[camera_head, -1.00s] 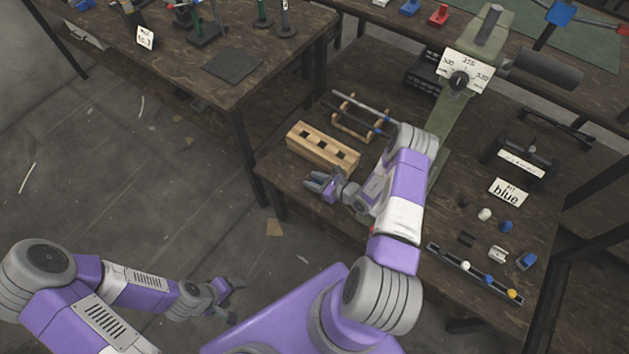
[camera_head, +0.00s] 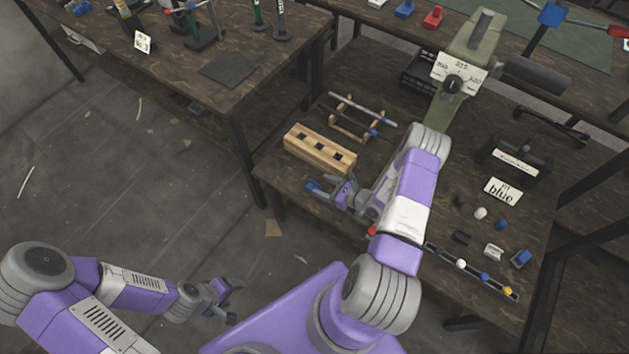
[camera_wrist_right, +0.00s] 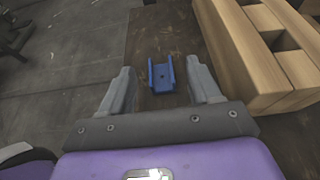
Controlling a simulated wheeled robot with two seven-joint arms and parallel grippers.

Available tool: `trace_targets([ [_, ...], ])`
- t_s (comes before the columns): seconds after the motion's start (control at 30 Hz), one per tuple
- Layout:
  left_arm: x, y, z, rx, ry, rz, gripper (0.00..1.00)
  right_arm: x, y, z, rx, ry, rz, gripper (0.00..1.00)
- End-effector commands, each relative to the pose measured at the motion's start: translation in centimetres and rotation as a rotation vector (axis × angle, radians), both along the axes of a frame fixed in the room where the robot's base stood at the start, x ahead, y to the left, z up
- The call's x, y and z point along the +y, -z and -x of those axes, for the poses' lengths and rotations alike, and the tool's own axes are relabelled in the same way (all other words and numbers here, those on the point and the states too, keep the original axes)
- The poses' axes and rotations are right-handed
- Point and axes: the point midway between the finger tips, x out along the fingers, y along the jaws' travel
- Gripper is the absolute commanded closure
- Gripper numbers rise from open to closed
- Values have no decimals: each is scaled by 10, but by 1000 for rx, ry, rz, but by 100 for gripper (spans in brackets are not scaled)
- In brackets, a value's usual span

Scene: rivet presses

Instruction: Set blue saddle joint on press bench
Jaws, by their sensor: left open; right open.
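A blue saddle joint (camera_wrist_right: 161,76), a small U-shaped channel, rests on the dark bench top beside the wooden block. My right gripper (camera_wrist_right: 160,92) is open, with one finger on either side of the joint and a visible gap to each. In the head view the joint is a small blue patch (camera_head: 313,187) at the bench's near left edge, just past the tips of my right gripper (camera_head: 327,191). My left gripper (camera_head: 235,301) is open and empty, low over the floor. Another blue U-shaped piece (camera_head: 521,258) lies at the bench's right side.
A slotted wooden block (camera_head: 320,148) stands close to my right fingers, with a rod rack (camera_head: 358,117) behind it. The press (camera_head: 470,45) stands further back. Floor is open at left.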

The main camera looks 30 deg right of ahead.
Motion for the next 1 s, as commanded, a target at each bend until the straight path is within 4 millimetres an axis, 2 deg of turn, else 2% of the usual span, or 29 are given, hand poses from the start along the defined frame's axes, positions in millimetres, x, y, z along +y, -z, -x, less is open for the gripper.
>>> trace_targets([
  [0.1,0,-9,0,0,0,0,33,-10,-12,23,2,3,1,38],
  [0.3,0,-15,0,0,0,0,33,-20,-21,47,1,2,1,38],
  [0.57,0,-16,0,0,0,0,33,-18,-24,55,3,-17,-2,38],
  [0.67,0,-16,0,0,0,0,33,13,-23,57,39,-133,-11,38],
  [0.77,0,-16,0,0,0,0,33,75,-22,72,110,-391,-4,38],
  [0.8,0,-16,0,0,0,0,33,102,-22,84,143,-525,13,38],
  [0.9,0,-16,0,0,0,0,33,156,-22,126,210,-888,117,38],
  [1.0,0,-16,0,0,0,0,33,183,-20,165,225,-1228,292,38],
])
